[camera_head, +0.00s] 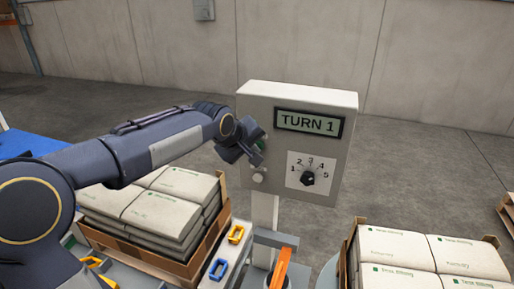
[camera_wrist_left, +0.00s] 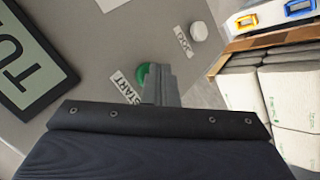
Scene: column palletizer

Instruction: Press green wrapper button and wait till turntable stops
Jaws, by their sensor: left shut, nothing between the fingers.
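The control box (camera_head: 298,100) stands on a post and its display (camera_head: 309,123) reads "TURN 1". The green button (camera_head: 261,145) is on the left of its front face, mostly hidden by my left gripper (camera_head: 252,153). In the left wrist view the green button (camera_wrist_left: 143,75) shows beside a "START" label, partly covered by my shut left fingers (camera_wrist_left: 160,84). The fingertips are at the button; I cannot tell whether they touch it. A white button (camera_head: 259,175) sits below. My right gripper is not in view.
White sacks (camera_head: 172,200) are stacked in a cardboard tray at left. More sacks (camera_head: 430,258) lie in another tray at right, on what seems a round table. An orange part (camera_head: 280,268) stands near the post.

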